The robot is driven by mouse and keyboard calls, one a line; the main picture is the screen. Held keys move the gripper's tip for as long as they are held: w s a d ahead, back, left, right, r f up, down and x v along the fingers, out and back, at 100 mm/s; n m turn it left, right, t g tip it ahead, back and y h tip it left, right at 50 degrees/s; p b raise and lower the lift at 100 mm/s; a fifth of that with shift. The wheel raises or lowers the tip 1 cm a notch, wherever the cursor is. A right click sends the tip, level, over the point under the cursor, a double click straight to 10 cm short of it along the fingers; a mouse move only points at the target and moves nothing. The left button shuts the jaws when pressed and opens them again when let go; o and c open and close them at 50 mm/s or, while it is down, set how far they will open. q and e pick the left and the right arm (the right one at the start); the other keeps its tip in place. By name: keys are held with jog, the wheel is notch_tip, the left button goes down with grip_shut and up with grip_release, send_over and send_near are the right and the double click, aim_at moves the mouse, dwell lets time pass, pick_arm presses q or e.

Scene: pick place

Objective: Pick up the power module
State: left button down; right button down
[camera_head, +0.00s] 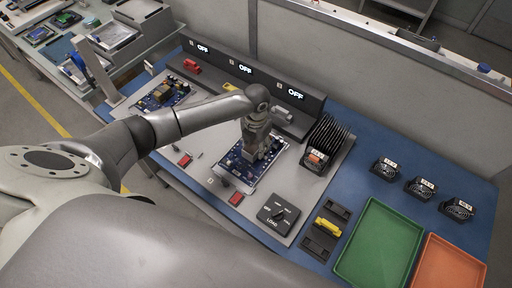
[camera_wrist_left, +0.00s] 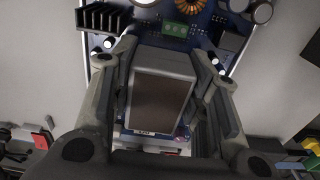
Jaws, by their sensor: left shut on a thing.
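My left gripper (camera_head: 254,150) reaches down over a blue circuit board (camera_head: 236,172) in the middle of the grey work panel. In the left wrist view, the two fingers of my left gripper (camera_wrist_left: 160,105) are shut on the sides of a dark, boxy module with a grey edge, likely the power module (camera_wrist_left: 158,92). Blue circuit board (camera_wrist_left: 190,38) shows behind it, with a green terminal, a copper coil and capacitors. I cannot tell whether the module touches the board. In the head view the gripper mostly hides the module. My right gripper is not in view.
A finned black unit (camera_head: 322,142) and a LOAD box (camera_head: 278,214) flank the board. A green tray (camera_head: 378,242) and an orange tray (camera_head: 452,262) lie at the right. Three small black modules (camera_head: 420,187) stand behind them. Displays reading OFF (camera_head: 246,69) line the back.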

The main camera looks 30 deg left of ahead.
aim_at(254, 163)
pick_arm(q)
jog(key=shift+w+r, duration=0.1)
jog(key=shift+r, duration=0.05)
jog(key=shift+r, duration=0.35)
jog(key=shift+w+r+b, duration=0.1)
jog(key=shift+r+b, duration=0.7)
jog(key=shift+r, duration=0.15)
jog(key=s+d+r+p, duration=0.1)
jog(key=s+d+r, duration=0.1)
jog(key=s+r, duration=0.4)
jog(key=s+d+r+p, duration=0.1)
jog(key=s+d+r, duration=0.2)
jog(key=s+r, duration=0.4)
jog(key=shift+s+r+p, duration=0.2)
jog(key=shift+r+p, duration=0.15)
jog(key=shift+r, duration=0.3)
dwell(0.4)
